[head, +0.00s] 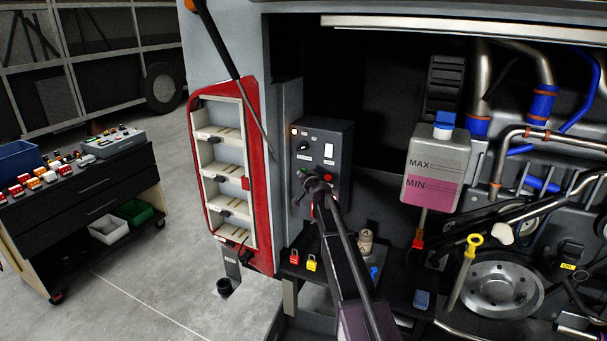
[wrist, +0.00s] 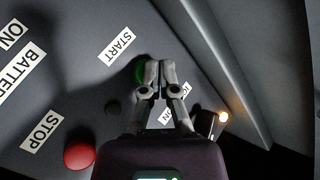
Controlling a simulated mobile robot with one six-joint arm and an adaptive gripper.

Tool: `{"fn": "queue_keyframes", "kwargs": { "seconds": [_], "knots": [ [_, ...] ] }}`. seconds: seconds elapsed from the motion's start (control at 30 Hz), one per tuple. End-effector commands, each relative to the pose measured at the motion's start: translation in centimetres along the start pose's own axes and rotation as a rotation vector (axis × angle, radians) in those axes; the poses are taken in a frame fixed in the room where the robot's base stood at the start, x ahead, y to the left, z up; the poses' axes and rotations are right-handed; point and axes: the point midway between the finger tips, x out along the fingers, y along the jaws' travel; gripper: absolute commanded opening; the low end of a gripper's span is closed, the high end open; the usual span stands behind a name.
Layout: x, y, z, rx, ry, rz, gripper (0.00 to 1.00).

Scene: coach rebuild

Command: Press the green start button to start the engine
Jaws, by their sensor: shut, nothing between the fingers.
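The green start button (wrist: 139,72) shows in the wrist view beside the START label (wrist: 116,46), partly hidden behind my fingertips. My gripper (wrist: 155,70) is shut and empty, with its tips over the right side of the button. I cannot tell whether the tips touch it.
A red button (wrist: 79,154) sits by the STOP label (wrist: 40,131). A lit lamp (wrist: 224,116) is to the right. Red and yellow padlocks (head: 311,263) stand on the ledge below the box. A coolant tank (head: 436,160) is on the right, and an open red door (head: 256,180) on the left.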

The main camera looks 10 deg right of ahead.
Motion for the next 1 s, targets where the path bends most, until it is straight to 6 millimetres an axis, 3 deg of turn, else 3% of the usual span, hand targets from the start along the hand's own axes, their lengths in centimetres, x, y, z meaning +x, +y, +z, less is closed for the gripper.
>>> {"fn": "queue_keyframes", "kwargs": {
  "seconds": [1.0],
  "knots": [
    [0.60,0.50,-0.49,0.000,0.001,0.001,0.00]
  ]
}}
